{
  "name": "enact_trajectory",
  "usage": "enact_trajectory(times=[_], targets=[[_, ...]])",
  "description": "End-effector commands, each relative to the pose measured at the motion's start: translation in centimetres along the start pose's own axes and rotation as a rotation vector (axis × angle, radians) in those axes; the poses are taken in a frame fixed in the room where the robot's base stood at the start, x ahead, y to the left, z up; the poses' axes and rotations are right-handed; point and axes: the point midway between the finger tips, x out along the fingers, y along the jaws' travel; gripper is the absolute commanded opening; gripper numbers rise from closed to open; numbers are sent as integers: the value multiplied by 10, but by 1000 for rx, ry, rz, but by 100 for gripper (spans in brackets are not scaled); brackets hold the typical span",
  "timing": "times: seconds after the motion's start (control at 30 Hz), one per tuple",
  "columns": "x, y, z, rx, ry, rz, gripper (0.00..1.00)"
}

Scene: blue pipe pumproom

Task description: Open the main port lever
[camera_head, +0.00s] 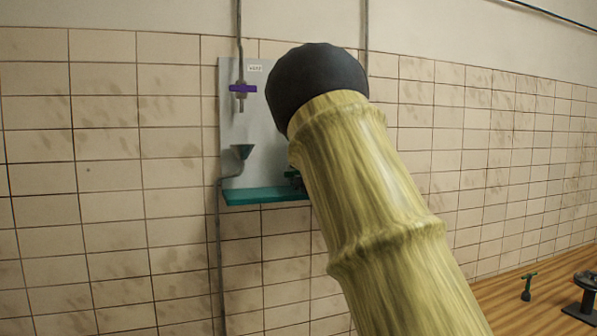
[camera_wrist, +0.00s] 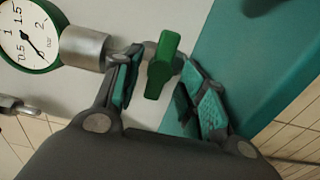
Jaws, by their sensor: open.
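A green lever (camera_wrist: 163,66) shows in the wrist view, in front of a pale panel. My gripper (camera_wrist: 161,68) is open, with one teal-padded finger on each side of the lever. The lever is between the fingertips, and I see gaps beside it, so it is not gripped. In the head view my arm covers the right part of the grey wall panel (camera_head: 232,122). A small dark green piece shows at the arm's edge there, too small to tell what it is.
A pressure gauge (camera_wrist: 28,35) with a metal stem sits beside the left finger. A teal shelf (camera_head: 255,195) runs below the panel. A purple valve handle (camera_head: 243,88) and a green funnel (camera_head: 243,152) are on the panel's left. A wooden surface (camera_head: 535,290) lies lower right.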

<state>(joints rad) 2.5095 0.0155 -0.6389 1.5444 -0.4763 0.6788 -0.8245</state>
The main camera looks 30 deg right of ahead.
Motion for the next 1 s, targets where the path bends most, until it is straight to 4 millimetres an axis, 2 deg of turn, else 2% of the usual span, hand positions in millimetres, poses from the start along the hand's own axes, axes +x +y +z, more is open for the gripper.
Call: enact_trajectory(times=[0.2,0.5,0.73,1.0], targets=[[12,0,0,1,0,0,41],[13,-1,0,1,0,0,41],[13,-1,0,1,-1,0,0],[12,-2,1,15,-1,-1,0]])
